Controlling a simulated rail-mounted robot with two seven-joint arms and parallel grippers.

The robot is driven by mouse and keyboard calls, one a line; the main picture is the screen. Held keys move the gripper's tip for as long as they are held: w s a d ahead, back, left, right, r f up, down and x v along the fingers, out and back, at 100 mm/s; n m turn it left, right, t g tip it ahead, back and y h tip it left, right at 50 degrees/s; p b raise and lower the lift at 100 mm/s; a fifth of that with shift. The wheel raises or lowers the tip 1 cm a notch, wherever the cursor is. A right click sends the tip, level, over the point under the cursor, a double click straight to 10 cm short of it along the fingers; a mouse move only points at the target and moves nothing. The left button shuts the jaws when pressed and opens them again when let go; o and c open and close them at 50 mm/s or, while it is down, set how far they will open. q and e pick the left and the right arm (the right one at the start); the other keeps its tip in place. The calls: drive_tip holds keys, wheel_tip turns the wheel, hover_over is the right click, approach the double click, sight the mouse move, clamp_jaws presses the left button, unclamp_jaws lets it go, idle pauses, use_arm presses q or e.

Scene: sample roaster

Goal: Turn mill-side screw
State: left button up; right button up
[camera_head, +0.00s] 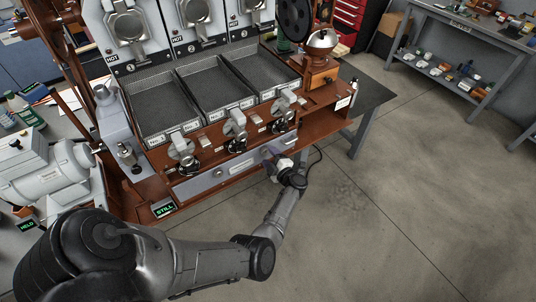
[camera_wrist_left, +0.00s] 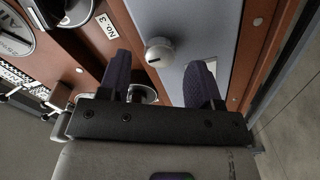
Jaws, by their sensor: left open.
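The roaster's grey front panel (camera_head: 218,174) runs along its lower edge. In the left wrist view a pale round screw (camera_wrist_left: 158,52) with a dark slot stands on the grey panel (camera_wrist_left: 190,28). My left gripper (camera_head: 272,154) is at the right end of this panel, on the side of the hand mill (camera_head: 321,44). Its two dark purple fingers are apart in the left wrist view. The screw shows between and just beyond the fingertips; I cannot tell whether they touch it. In the head view the gripper hides most of that area. My right gripper is not in view.
Three metal trays (camera_head: 160,119) sit above the panel, with round levers (camera_head: 236,130) below them. A "No. 3" label (camera_wrist_left: 106,26) is beside the left finger in the wrist view. A grey motor (camera_head: 50,178) stands at left. The floor (camera_head: 400,190) at right is clear.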

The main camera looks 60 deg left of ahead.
use_arm(q)
drive_tip(key=d+p, duration=0.1)
drive_tip(key=d, duration=1.1)
drive_tip(key=shift+w+r, duration=0.2)
drive_tip(key=shift+r, duration=0.05)
drive_tip(key=shift+a, duration=0.1)
